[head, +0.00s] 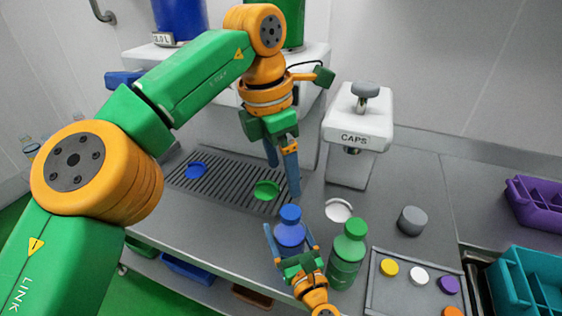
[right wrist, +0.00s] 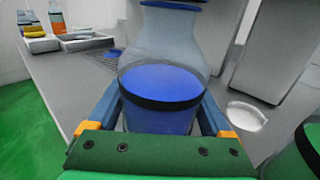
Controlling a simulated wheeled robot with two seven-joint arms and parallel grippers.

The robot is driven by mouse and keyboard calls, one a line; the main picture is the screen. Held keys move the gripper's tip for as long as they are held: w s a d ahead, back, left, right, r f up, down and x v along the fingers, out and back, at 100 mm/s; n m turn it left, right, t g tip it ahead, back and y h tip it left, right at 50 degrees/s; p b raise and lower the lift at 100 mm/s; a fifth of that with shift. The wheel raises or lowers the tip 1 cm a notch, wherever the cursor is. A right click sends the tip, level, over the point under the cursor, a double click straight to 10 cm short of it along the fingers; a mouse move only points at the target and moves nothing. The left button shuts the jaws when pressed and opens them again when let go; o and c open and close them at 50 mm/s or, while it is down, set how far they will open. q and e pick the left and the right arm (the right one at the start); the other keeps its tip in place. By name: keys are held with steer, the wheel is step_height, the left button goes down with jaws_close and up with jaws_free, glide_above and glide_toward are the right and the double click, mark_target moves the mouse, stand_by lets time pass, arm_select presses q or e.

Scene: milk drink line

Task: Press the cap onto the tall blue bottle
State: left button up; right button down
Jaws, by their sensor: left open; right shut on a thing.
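The blue bottle (head: 289,238) is clear with blue liquid inside and stands near the counter's front edge. A blue cap (head: 290,212) sits at its top; whether it is fully seated I cannot tell. My right gripper (head: 291,247) is shut on the bottle's body. In the right wrist view the bottle (right wrist: 165,85) looks upright between the fingers, with a blue rim (right wrist: 173,4) at the upper edge. My left gripper (head: 282,172) is open and empty, fingers pointing down, behind and above the bottle and apart from the cap.
A green bottle (head: 345,262) stands close on the right. Behind are a white dish (head: 338,210), a grey cylinder (head: 412,221) and the CAPS station (head: 352,137). A tray (head: 408,298) holds several coloured discs. The slatted grate (head: 222,182) lies left, with blue and green discs.

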mark_target(295, 253)
arm_select(q)
steer(key=shift+a+r, duration=0.1)
steer(key=shift+r, duration=0.55)
arm_select(e)
jaws_free()
steer(key=v, duration=0.7)
arm_select(q)
steer(key=shift+f, duration=0.15)
